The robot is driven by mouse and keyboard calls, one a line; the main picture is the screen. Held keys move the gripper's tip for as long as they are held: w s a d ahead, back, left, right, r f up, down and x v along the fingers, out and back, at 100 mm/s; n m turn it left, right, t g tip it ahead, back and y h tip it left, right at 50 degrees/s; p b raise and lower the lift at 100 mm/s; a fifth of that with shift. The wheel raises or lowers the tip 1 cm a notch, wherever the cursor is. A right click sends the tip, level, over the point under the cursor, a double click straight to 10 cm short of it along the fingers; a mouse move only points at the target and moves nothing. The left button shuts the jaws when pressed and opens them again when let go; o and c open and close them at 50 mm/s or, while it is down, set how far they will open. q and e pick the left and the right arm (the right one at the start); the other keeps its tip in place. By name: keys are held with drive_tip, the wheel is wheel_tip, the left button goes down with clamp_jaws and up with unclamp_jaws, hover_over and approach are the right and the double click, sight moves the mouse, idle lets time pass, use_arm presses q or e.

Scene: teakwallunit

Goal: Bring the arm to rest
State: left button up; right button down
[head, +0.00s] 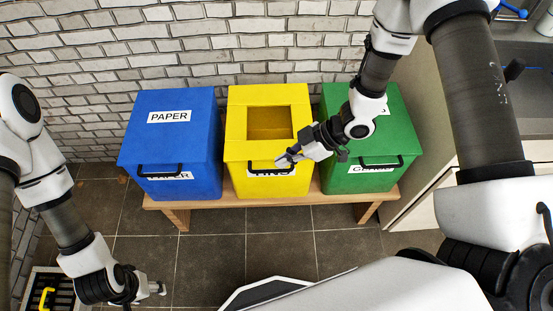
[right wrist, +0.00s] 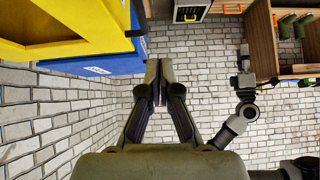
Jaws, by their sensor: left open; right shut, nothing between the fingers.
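My right gripper (head: 284,161) is shut and empty in the head view, over the front of the yellow bin (head: 236,150). It hides part of that bin's label and handle. In the right wrist view my right gripper's fingers (right wrist: 152,68) are together with nothing between them. My left gripper (head: 161,289) is low at the left in the head view, above the tiled floor and apart from the bins. Its jaws are open, though they look small here. My left arm also shows in the right wrist view (right wrist: 240,115).
A blue PAPER bin (head: 190,110) and a green bin (head: 398,125) flank the yellow bin, which has an open square top. All stand on a wooden bench (head: 300,199) against a brick wall. A crate with a yellow handle (head: 46,298) is at lower left. A counter stands right.

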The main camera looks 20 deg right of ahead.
drive_tip(key=p+v, duration=0.1)
drive_tip(key=v, duration=0.4)
drive_tip(key=s+a+f+m+g+h, duration=0.25)
drive_tip(key=s+f+m, duration=0.35)
drive_tip(key=s+f, duration=0.6)
drive_tip(key=s+d+f+m+h, duration=0.2)
drive_tip(key=s+d+m+h, duration=0.3)
drive_tip(key=d+m, duration=0.3)
drive_tip(key=shift+d+f+m+h, duration=0.25)
drive_tip(key=shift+d+m+h, duration=0.05)
drive_tip(key=shift+m+h, duration=0.25)
